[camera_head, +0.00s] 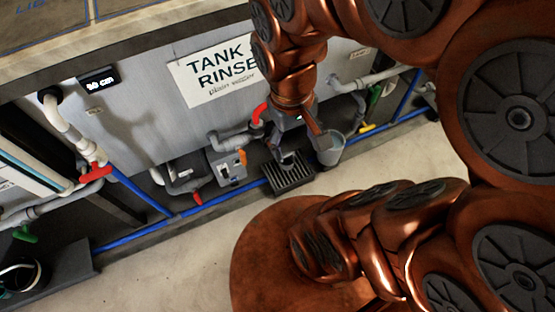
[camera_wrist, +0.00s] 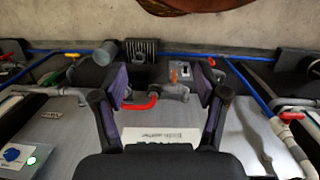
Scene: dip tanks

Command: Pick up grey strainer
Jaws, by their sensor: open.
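A grey cup-shaped vessel (camera_head: 330,152), which looks like the grey strainer, stands by the foot of the tank, right of a black grate. It also shows in the wrist view (camera_wrist: 107,52), up and left of my fingers. I cannot make out any mesh or holes. My gripper (camera_head: 297,143) points down in front of the tank, to the left of the vessel in the head view. In the wrist view my gripper (camera_wrist: 160,82) has its two fingers wide apart with nothing held between them.
The black slotted grate (camera_head: 290,176) lies at the tank's foot. The tank (camera_head: 140,110) bears a "TANK RINSE" sign (camera_head: 215,75). Grey pipes, a red elbow (camera_head: 259,114) and an orange-handled valve (camera_head: 241,157) crowd close to my gripper. A blue pipe (camera_head: 220,195) runs low along the front. The floor is clear.

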